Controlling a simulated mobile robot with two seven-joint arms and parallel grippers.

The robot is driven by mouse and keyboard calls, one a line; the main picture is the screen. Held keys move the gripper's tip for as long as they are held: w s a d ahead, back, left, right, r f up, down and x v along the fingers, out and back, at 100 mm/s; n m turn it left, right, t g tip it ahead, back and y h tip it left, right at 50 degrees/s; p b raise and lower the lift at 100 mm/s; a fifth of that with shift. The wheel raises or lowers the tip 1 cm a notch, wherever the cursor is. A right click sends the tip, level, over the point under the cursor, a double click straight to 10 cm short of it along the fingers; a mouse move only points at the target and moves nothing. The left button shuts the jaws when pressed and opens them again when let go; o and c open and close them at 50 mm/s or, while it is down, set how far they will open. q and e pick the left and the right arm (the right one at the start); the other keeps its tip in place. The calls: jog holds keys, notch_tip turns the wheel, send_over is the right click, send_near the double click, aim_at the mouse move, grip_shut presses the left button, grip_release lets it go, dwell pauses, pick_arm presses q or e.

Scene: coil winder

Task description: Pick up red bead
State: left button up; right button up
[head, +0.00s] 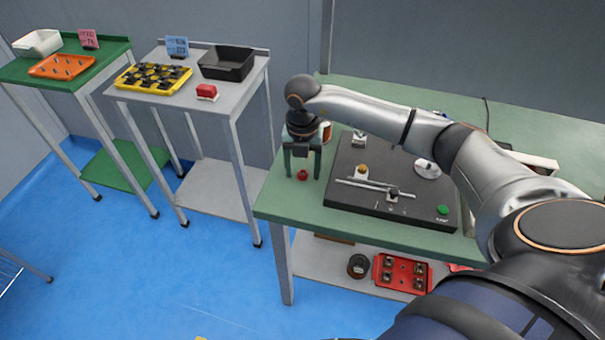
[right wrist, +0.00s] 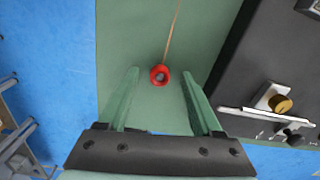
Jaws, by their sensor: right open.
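The red bead (head: 303,175) lies on the green worktable near its left edge, in the head view. My right gripper (head: 303,172) is above it, pointing down, with its two fingers apart and the bead showing between them. In the right wrist view the red bead (right wrist: 159,75) is a ring with a dark hole, and a thin copper-coloured wire runs from it toward the top. The open right gripper (right wrist: 160,80) has one finger on each side of it, touching neither. My left gripper is not in view.
The black coil winder (head: 375,205) stands right of the bead, with a metal bar and a green button. The green table (head: 285,205) is clear around the bead. Side tables at left hold a yellow tray (head: 130,82), a black bin (head: 228,62) and an orange tray (head: 62,66).

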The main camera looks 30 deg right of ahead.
grip_shut()
dwell(0.3)
jog(key=shift+r, duration=0.15)
jog(key=shift+r, duration=0.25)
notch_tip(320, 180, up, 2)
jog(key=shift+w+r, duration=0.1)
jog(key=s+a+r, duration=0.2)
jog(key=a+r, duration=0.8)
jog(key=a, duration=0.3)
jog(key=shift+s+a+b, duration=0.35)
jog(key=shift+a, duration=0.05)
jog(key=shift+d, duration=0.15)
